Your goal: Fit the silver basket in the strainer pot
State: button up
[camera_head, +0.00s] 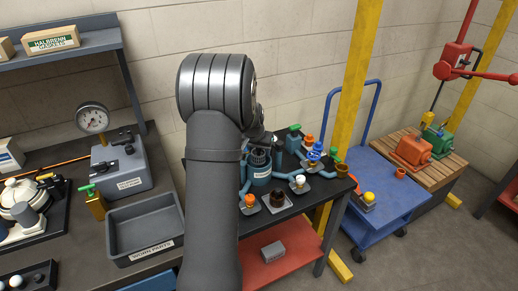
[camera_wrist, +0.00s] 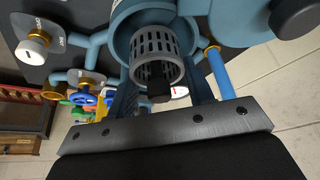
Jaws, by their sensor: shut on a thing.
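The silver basket (camera_wrist: 157,50), a slotted grey cylinder with a dark centre, is held between the fingers of my gripper (camera_wrist: 160,92) in the wrist view. It lies over the mouth of the blue strainer pot (camera_wrist: 124,24), with its far end at or inside the opening; how deep I cannot tell.
Blue pipes with a white knob (camera_head: 300,181), an orange knob (camera_head: 277,193) and a blue valve wheel (camera_head: 315,154) crowd the dark bench around the pot. A grey tray (camera_head: 145,250) lies to the left. A blue cart (camera_head: 390,185) stands at the right.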

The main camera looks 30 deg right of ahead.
jog(key=shift+f, duration=0.95)
jog(key=shift+f, duration=0.2)
